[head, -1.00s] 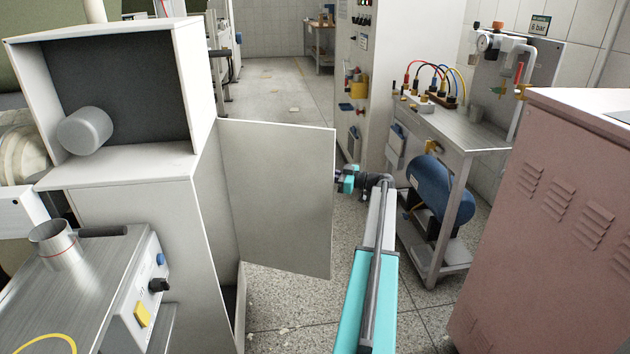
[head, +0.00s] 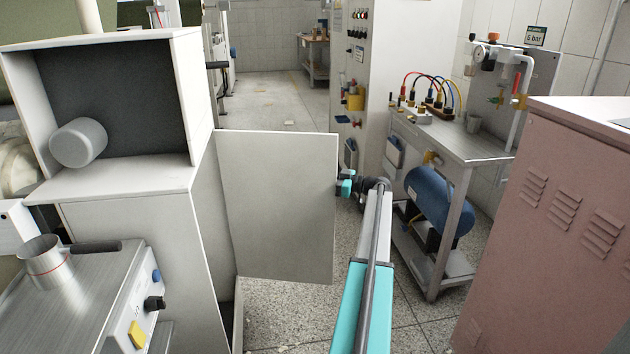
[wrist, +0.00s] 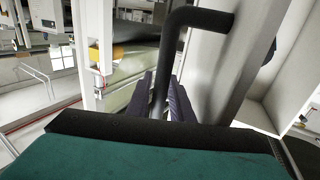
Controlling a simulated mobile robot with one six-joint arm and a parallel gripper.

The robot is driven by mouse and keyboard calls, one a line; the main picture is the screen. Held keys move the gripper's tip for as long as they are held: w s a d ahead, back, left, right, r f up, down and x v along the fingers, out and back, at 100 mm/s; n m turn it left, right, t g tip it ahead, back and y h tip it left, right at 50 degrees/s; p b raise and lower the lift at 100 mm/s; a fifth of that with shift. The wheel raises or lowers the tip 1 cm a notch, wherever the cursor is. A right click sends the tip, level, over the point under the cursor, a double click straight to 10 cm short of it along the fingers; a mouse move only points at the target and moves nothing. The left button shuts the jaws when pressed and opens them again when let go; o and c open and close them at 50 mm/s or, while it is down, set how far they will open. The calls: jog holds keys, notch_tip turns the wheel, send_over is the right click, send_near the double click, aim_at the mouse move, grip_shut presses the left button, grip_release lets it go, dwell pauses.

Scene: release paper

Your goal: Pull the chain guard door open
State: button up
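The chain guard door (head: 277,205) is a pale flat panel standing open, out to the right of the white cabinet (head: 138,245). My gripper (head: 346,185) is at its free right edge, with its fingertips hidden in the head view. In the wrist view, a dark bent handle (wrist: 196,18) is on the door's face (wrist: 215,75), and its straight bar runs down between the two fingers. My gripper (wrist: 164,98) is closed around that bar, with a finger close on each side.
A metal bench (head: 468,140) with a blue compressor (head: 438,200) below it stands right of my arm. A pink vented cabinet (head: 560,225) is at the far right. Speckled floor (head: 290,318) is clear below the door.

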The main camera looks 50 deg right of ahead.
jog(key=shift+w, duration=0.15)
jog(key=p+v, duration=0.1)
jog(key=v, duration=1.3)
